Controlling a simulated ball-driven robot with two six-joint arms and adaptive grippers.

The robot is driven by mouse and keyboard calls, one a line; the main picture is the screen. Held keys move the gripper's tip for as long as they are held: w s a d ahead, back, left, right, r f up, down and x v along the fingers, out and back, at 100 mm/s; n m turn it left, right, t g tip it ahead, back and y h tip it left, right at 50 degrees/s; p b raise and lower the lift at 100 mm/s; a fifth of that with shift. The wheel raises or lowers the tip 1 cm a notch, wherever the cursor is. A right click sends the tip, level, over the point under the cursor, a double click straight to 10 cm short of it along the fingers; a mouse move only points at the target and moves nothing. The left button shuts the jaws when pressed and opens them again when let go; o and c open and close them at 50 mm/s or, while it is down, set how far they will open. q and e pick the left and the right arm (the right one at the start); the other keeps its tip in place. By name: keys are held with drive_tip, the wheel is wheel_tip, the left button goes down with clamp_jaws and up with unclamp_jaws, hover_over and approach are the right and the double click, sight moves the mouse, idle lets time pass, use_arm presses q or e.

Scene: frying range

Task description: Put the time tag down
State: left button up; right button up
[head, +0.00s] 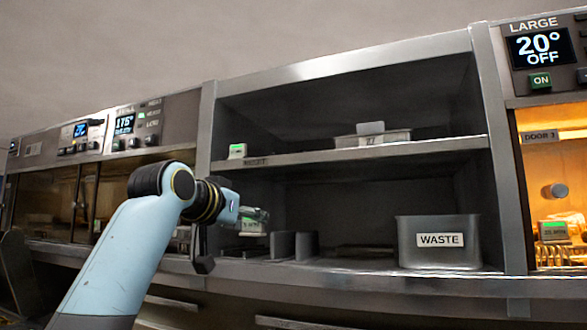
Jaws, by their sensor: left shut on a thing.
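My left gripper (249,213) reaches in from the left, in front of the lower bay of the open shelf unit. It is shut on a small time tag (252,227) with a green display, held above the lower shelf (345,266). The fingers hide part of the tag. A similar tag (237,151) with a green display stands at the left end of the upper shelf (330,155). My right gripper is not in view.
A grey bin marked WASTE (440,255) stands at the right of the lower shelf. Low upright dividers (306,245) stand near the held tag. A shallow tray (385,137) is on the upper shelf. A lit cabinet (555,160) is at the right.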

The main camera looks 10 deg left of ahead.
use_arm(q)
drive_tip(key=d+r, duration=0.1)
drive_tip(key=r, duration=0.3)
drive_tip(key=w+d+r, duration=0.1)
drive_tip(key=r, duration=0.3)
drive_tip(key=w+d+r+p, duration=0.1)
drive_tip(key=d+r, duration=0.1)
drive_tip(key=r, duration=0.3)
drive_tip(key=shift+w, duration=0.15)
drive_tip(key=s+d+r+p, duration=0.1)
drive_tip(key=d+r, duration=0.3)
drive_tip(key=r, duration=0.4)
drive_tip(key=s+d+r+p, duration=0.1)
drive_tip(key=s+d+r, duration=0.15)
drive_tip(key=r, duration=0.55)
drive_tip(key=w+a+f+p, duration=0.1)
drive_tip(key=w+f, duration=0.1)
drive_tip(key=w, duration=0.1)
drive_tip(key=w+a+f+p, duration=0.1)
drive_tip(key=w+a+f, duration=0.1)
drive_tip(key=w, duration=0.2)
drive_tip(key=w+a+f+p, duration=0.1)
drive_tip(key=w+f, duration=0.1)
drive_tip(key=w, duration=0.1)
drive_tip(key=shift+w+a+f, duration=0.2)
drive_tip(key=shift+w+a, duration=0.05)
drive_tip(key=shift+a, duration=0.1)
wheel_tip(320, 180, down, 4)
drive_tip(key=shift+p, duration=0.7)
drive_tip(key=shift+f, duration=0.15)
